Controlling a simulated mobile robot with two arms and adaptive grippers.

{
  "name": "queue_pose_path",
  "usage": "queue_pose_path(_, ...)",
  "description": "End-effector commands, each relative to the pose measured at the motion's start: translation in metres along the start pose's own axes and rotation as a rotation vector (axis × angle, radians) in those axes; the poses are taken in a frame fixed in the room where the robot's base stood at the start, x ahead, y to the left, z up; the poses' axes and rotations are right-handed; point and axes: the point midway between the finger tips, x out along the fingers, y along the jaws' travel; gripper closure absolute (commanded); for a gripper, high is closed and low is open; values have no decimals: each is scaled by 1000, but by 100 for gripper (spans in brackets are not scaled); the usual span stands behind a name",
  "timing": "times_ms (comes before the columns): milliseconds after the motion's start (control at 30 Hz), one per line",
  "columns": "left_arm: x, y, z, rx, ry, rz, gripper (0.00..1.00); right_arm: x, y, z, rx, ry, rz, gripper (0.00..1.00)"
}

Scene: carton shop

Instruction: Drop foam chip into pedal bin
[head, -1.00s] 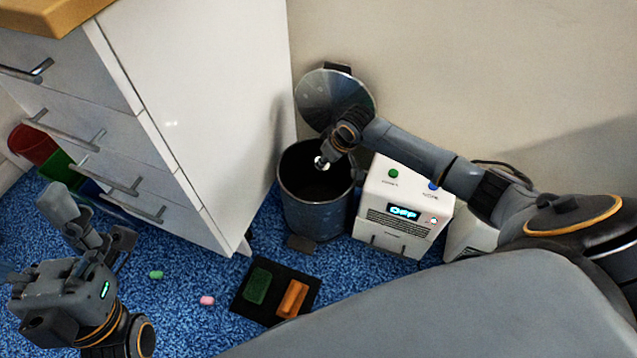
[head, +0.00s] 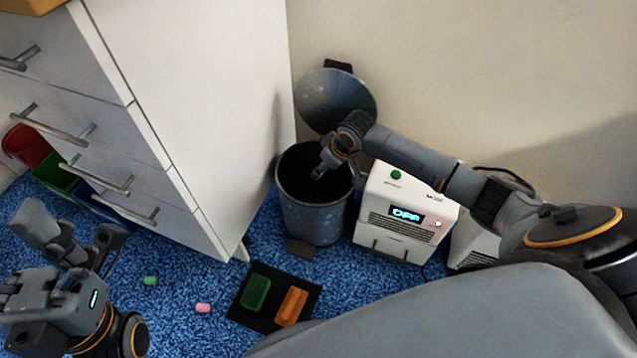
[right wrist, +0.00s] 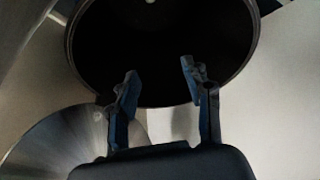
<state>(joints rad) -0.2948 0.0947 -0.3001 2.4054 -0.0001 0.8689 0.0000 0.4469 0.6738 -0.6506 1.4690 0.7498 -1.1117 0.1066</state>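The dark pedal bin (head: 313,219) stands by the wall with its round metal lid (head: 335,98) raised. My right gripper (head: 321,171) points down into the bin's mouth. In the right wrist view, the fingers of my right gripper (right wrist: 156,85) are apart with nothing between them, over the dark bin interior (right wrist: 160,40). The white foam chip is not recognisable now; the inside of the bin is too dark to make out. A green chip (head: 150,281) and a pink chip (head: 203,308) lie on the carpet. My left gripper (head: 80,238) is open and empty at lower left.
A white drawer cabinet (head: 190,110) stands left of the bin. A white box with a lit display (head: 406,214) stands right of it. A black mat (head: 272,311) with a green block (head: 255,292) and an orange block (head: 291,306) lies in front. Blue carpet is open around the chips.

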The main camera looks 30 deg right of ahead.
Motion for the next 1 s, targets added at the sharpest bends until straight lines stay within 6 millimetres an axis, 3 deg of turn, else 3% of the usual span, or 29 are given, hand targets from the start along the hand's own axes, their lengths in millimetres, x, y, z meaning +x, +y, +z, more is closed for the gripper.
queue_pose_path(200, 0, 0, 0, 0, -1, 0, 4, -1, 0, 0, 0, 0, 0, 50)
queue_pose_path(333, 0, 0, 0, 0, -1, 0, 4, -12, 1, 0, -1, 1, 1, 50)
queue_pose_path(700, 0, 0, 0, 0, -1, 0, 4, -87, 1, 0, -2, 3, 2, 50)
queue_pose_path(1000, 0, 0, 0, 0, -1, 0, 4, -118, 0, 0, 0, 0, 0, 50)
